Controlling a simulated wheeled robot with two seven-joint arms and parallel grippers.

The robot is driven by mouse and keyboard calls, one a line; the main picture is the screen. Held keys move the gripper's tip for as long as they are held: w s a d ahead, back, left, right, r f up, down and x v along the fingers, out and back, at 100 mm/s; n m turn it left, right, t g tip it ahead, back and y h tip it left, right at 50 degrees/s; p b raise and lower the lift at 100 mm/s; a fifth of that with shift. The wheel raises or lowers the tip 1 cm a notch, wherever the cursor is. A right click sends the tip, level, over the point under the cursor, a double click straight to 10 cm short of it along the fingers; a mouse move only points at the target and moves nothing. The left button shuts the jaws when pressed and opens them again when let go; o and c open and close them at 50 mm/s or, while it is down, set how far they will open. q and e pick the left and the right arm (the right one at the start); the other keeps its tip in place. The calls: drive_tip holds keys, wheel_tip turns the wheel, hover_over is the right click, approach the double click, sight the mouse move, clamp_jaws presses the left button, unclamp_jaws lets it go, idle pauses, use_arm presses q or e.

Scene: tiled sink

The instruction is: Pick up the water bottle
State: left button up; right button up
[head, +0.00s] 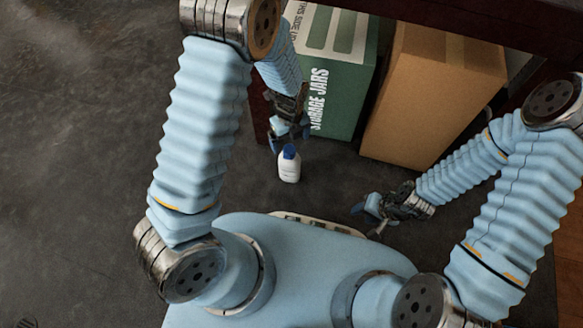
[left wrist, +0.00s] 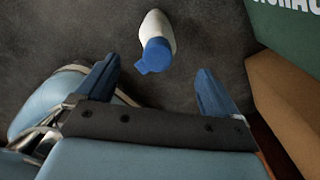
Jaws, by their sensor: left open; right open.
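The water bottle (head: 289,166) is small and white with a blue cap, and it stands on the dark floor just in front of the boxes. My left gripper (head: 290,138) is open and close to the bottle's cap in the head view. In the left wrist view the bottle (left wrist: 157,36) is ahead of my open left gripper (left wrist: 157,88), beyond and between its two blue fingers, with the cap towards me. Nothing is between the fingers. My right gripper (head: 368,212) is open and empty, low to the right of the bottle.
A green storage jars box (head: 347,86) stands behind the bottle, with a brown cardboard box (head: 430,95) to its right. Both are under a dark wooden table (head: 450,16). The same boxes edge the right of the left wrist view. The floor (head: 80,110) at left is clear.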

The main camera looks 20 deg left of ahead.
sight(289, 149)
use_arm(q)
wheel_tip(289, 149, down, 2)
drive_tip(key=shift+f, duration=0.2)
wheel_tip(289, 149, down, 6)
drive_tip(key=shift+s+r+b, duration=0.15)
drive_tip(key=shift+r+b, duration=0.1)
drive_tip(key=shift+b, duration=0.6)
clamp_jaws()
